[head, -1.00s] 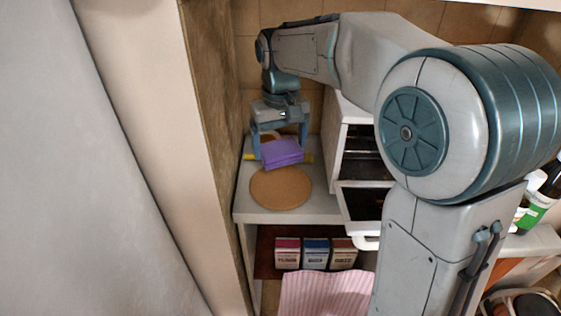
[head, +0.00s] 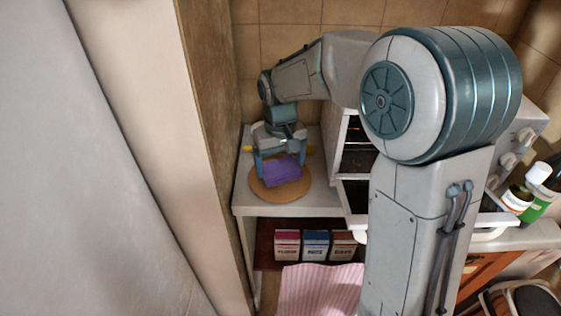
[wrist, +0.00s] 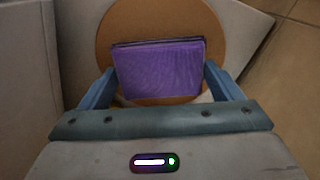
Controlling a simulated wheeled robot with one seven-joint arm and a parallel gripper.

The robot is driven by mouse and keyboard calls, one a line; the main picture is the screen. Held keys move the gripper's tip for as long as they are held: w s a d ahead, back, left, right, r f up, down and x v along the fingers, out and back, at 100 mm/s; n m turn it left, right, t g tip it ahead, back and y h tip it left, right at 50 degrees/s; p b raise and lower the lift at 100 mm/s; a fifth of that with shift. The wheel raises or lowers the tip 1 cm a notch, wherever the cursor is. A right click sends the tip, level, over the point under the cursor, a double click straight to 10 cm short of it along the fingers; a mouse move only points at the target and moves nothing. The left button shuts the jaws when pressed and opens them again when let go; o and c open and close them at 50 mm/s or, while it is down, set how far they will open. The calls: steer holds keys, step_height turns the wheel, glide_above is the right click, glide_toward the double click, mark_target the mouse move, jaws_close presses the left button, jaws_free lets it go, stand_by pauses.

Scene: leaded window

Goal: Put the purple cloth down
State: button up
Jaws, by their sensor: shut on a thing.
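The purple cloth (head: 283,172) is a folded, flat rectangle between the fingers of my gripper (head: 281,166). My gripper is shut on it, with one finger at each side. In the head view the cloth is over a round tan board (head: 265,194) on the white counter. In the wrist view the cloth (wrist: 160,68) lies between the blue fingers, with the round board (wrist: 118,25) behind it. I cannot tell whether the cloth touches the board.
A white toaster oven (head: 340,128) with its door open stands right of the board. A yellow thing (head: 247,149) shows behind my gripper. Several small boxes (head: 315,244) sit on a shelf below, above a pink striped cloth (head: 318,289). A wall closes the left side.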

mark_target(280, 167)
steer(key=o, duration=0.7)
steer(key=shift+f, duration=0.1)
step_height(280, 167, up, 12)
steer(key=shift+r+p, duration=0.15)
steer(key=shift+p, duration=0.15)
